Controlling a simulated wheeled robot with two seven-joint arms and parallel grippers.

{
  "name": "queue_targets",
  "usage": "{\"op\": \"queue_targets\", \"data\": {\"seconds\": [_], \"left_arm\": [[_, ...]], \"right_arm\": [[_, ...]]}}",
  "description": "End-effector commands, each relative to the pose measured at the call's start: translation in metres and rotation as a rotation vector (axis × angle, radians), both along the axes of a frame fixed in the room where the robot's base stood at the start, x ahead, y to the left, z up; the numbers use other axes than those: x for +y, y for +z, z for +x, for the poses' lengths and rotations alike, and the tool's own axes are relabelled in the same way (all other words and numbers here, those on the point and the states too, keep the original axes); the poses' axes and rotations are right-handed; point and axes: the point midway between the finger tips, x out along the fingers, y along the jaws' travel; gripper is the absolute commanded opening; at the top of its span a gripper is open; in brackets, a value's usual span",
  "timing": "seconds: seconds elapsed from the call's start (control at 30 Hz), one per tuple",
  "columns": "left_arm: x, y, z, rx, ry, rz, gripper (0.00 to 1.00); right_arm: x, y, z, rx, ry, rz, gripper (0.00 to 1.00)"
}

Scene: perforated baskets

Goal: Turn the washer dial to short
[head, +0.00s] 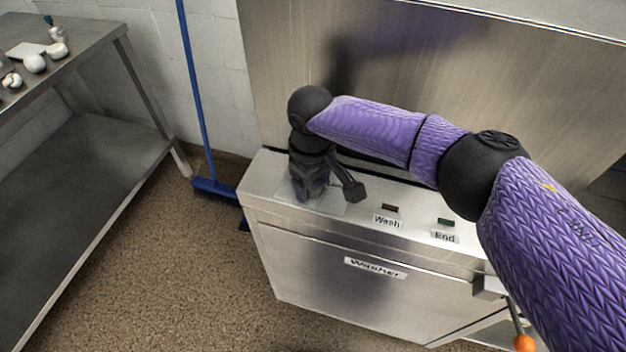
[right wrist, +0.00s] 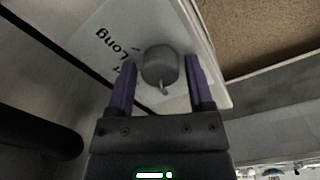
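The washer (head: 350,275) is a steel box with a "Washer" label and a top panel. Its round grey dial (right wrist: 160,66) shows in the right wrist view, on a pale plate (right wrist: 92,38) with the word "Long" and part of another word. A small pointer sticks out from the dial toward my gripper. My right gripper (right wrist: 160,82) is open, with one purple finger on each side of the dial; I cannot tell whether they touch it. In the head view my right gripper (head: 310,192) points down at the panel's left end and hides the dial. My left gripper is not in view.
"Wash" (head: 387,221) and "End" (head: 445,237) labels with small indicators lie right of the dial on the panel. A steel table (head: 75,165) with white items stands at left. A blue broom (head: 197,100) leans by the wall. The floor between is clear.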

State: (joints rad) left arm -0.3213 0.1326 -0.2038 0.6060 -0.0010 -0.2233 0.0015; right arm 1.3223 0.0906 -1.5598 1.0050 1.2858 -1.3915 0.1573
Motion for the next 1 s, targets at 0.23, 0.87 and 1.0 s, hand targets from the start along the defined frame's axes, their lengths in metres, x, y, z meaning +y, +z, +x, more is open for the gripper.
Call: {"op": "queue_targets", "data": {"seconds": [0.23, 0.87, 1.0], "left_arm": [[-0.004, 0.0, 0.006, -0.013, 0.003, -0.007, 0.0], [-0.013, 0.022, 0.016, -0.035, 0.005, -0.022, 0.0], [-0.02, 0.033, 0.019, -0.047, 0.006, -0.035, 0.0]], "right_arm": [[0.0, 0.0, 0.0, 0.0, 0.0, 0.0, 0.12], [0.001, 0.004, -0.001, 0.001, -0.187, 0.001, 0.0], [0.001, 0.004, -0.001, 0.002, -0.314, 0.001, 0.0]]}}
